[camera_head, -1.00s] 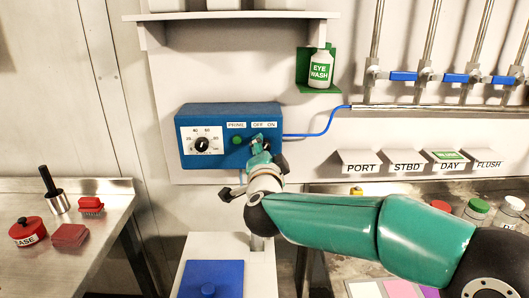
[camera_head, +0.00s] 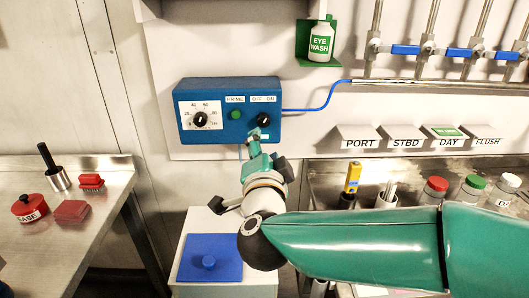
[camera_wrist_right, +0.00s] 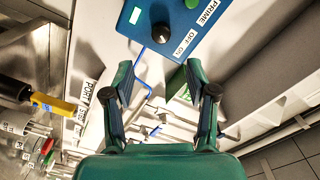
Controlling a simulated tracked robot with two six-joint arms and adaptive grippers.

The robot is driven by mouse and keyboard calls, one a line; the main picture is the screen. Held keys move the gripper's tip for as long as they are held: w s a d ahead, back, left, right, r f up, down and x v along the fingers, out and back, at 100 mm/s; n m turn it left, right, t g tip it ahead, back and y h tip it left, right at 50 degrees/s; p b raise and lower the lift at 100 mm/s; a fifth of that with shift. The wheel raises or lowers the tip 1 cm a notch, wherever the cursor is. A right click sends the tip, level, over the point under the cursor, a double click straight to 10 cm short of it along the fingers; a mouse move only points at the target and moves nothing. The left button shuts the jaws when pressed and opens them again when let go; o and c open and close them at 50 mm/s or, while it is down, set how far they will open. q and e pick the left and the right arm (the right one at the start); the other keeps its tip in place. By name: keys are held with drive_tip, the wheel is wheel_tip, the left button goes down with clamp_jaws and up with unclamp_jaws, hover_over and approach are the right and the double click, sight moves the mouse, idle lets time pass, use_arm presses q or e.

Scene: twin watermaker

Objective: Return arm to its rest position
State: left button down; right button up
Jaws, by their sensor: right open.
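My right gripper (camera_head: 250,143) is just below the blue control box (camera_head: 218,136) in the head view, with my green arm reaching in from the right. In the right wrist view the gripper (camera_wrist_right: 158,75) is open, with nothing between its fingers. The box carries a dial (camera_head: 200,119), a green PRIME button (camera_head: 236,114) and a black OFF/ON knob (camera_head: 264,120). The knob also shows in the right wrist view (camera_wrist_right: 162,32), beyond the fingertips and apart from them. My left gripper is not in view.
The right bench holds a yellow-topped tool (camera_head: 352,178) and several capped jars (camera_head: 435,190). A steel bench (camera_head: 80,232) with red items is at left. An eyewash bottle (camera_head: 320,42) hangs on the wall.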

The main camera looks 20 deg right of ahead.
drive_tip(key=shift+s+a, duration=0.2)
drive_tip(key=shift+s, duration=0.4)
